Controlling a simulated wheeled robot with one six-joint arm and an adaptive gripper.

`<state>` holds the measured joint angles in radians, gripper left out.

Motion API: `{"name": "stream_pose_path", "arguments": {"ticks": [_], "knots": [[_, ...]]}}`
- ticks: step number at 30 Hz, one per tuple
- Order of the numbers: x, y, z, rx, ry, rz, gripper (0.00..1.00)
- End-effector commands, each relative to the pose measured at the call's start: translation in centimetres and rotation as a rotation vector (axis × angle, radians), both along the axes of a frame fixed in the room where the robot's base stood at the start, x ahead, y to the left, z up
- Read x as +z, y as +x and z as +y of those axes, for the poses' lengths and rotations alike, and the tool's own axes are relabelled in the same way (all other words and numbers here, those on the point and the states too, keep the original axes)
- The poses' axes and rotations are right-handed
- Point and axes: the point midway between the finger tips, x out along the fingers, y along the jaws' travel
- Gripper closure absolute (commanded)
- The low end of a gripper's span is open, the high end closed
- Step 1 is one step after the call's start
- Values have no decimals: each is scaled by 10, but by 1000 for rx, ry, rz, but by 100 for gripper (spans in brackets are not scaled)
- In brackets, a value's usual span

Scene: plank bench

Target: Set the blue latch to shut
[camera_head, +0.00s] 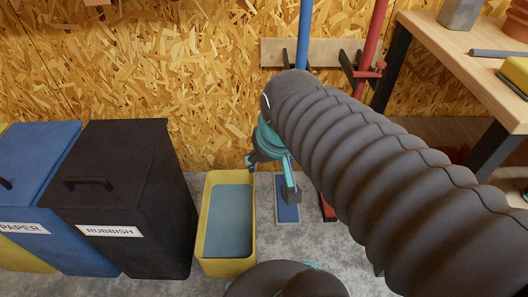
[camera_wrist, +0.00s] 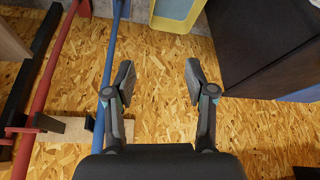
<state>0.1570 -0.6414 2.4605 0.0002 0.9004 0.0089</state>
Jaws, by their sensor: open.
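I cannot make out a blue latch in either view. A blue upright pole (camera_head: 305,30) stands against the chipboard wall, with its lower part partly behind my arm. It also shows at the left in the wrist view (camera_wrist: 104,100), beside my left finger. A blue flat foot (camera_head: 288,214) lies on the floor below it. My gripper (camera_wrist: 158,78) is open and empty, with bare chipboard between its fingers. In the head view it is low, above the floor near the yellow tub, partly hidden by my arm.
A yellow tub (camera_head: 245,266) stands on the floor beside a black rubbish bin (camera_head: 150,200) and a blue paper bin (camera_head: 40,165). A red pole (camera_head: 377,30) stands at a pale wall rail (camera_head: 328,50). A wooden bench (camera_head: 450,45) is at the right.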

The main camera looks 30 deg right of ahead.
Motion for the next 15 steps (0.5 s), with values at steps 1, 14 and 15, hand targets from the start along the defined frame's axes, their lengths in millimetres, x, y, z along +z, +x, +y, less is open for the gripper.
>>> {"name": "stream_pose_path", "arguments": {"ticks": [1,14,15], "knots": [[0,0,0,1,0,-1,45],[22,-18,40,166,-9,-69,85],[21,-18,40,167,-10,-69,95]]}}
